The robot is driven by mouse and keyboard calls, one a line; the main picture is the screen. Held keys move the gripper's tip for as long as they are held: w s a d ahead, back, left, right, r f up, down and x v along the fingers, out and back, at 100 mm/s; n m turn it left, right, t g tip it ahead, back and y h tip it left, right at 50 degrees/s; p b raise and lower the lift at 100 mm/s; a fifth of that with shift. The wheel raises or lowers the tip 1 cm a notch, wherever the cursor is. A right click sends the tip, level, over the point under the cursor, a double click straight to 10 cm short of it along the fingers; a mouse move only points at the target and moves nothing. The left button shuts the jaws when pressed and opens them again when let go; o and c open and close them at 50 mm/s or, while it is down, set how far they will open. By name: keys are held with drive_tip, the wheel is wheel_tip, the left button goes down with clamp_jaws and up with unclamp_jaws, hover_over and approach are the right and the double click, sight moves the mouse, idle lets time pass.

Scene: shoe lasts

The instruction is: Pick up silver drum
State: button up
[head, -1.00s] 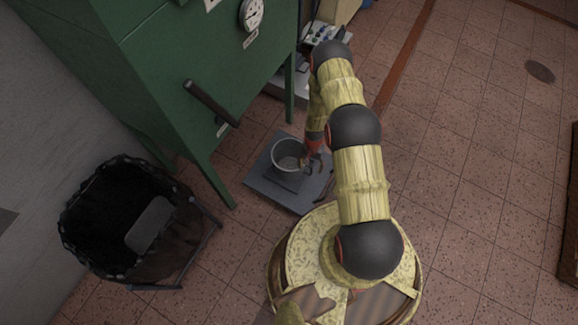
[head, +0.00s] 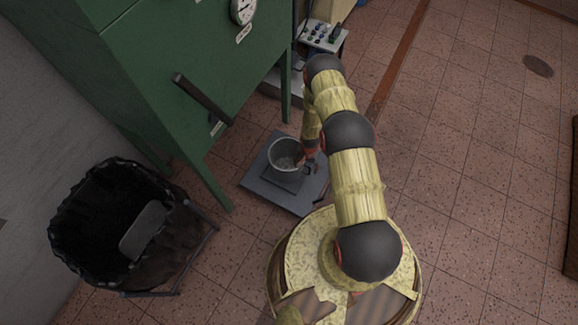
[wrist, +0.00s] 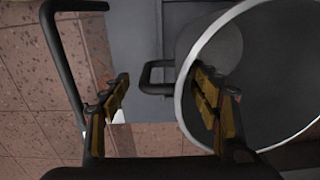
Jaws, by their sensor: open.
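The silver drum (head: 284,151) is an open-topped grey metal vessel, upright on a flat grey platform (head: 257,186) on the floor. In the wrist view the drum (wrist: 262,110) fills the right side, with its pale rim in front. A dark side handle (wrist: 146,76) juts left from it. My gripper (wrist: 160,82) is open, with one finger on each side of that handle as seen from the wrist. The right finger overlaps the drum's rim and opening; I cannot tell whether it touches. In the head view my gripper (head: 308,164) is at the drum's right side.
A green cabinet (head: 150,60) with a dark lever (head: 202,98) and a gauge (head: 243,10) stands behind and left of the drum. A black-lined bin (head: 110,230) stands at left. A control box (head: 322,36) is behind.

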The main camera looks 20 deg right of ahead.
drive_tip(key=c, duration=0.3)
clamp_jaws()
idle(0.7)
